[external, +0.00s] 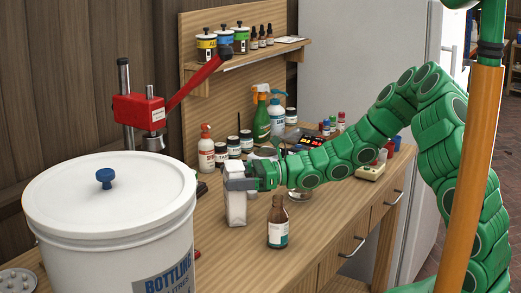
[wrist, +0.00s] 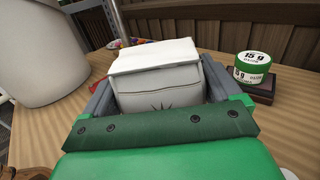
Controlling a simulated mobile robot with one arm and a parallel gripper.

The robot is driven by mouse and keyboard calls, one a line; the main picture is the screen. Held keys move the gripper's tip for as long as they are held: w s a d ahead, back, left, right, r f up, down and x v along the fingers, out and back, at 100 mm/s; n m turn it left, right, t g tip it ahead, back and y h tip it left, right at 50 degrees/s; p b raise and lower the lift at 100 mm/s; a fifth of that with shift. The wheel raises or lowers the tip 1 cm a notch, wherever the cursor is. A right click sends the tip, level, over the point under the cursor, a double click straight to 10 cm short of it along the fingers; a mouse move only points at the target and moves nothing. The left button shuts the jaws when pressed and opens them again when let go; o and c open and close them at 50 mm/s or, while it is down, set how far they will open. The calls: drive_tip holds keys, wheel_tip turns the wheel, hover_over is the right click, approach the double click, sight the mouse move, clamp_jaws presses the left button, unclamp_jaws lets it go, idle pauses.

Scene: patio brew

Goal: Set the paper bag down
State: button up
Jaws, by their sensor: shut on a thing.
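The paper bag (external: 236,207) is white, upright, with a folded top. It is at the wooden workbench, between the big white bucket and the brown bottle. My gripper (external: 238,178) is shut on its upper part. In the wrist view the bag (wrist: 158,75) fills the space between the two grey fingers of my gripper (wrist: 160,98), with a dark star-like mark on its face. The bag's bottom appears at or very near the bench top; I cannot tell whether it touches.
A white bottling bucket (external: 115,225) stands at left, with a red lever capper (external: 140,110) behind it. A brown bottle (external: 278,222) stands right of the bag. Spray bottles (external: 262,117) and jars line the back. A green-labelled 15 g tin (wrist: 253,67) sits on a dark block.

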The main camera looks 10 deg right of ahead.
drive_tip(key=o, duration=1.2)
drive_tip(key=shift+c, duration=0.2)
drive_tip(key=shift+d+r, duration=0.1)
drive_tip(key=shift+r, duration=0.05)
drive_tip(key=d, duration=1.2)
drive_tip(key=shift+a, duration=0.1)
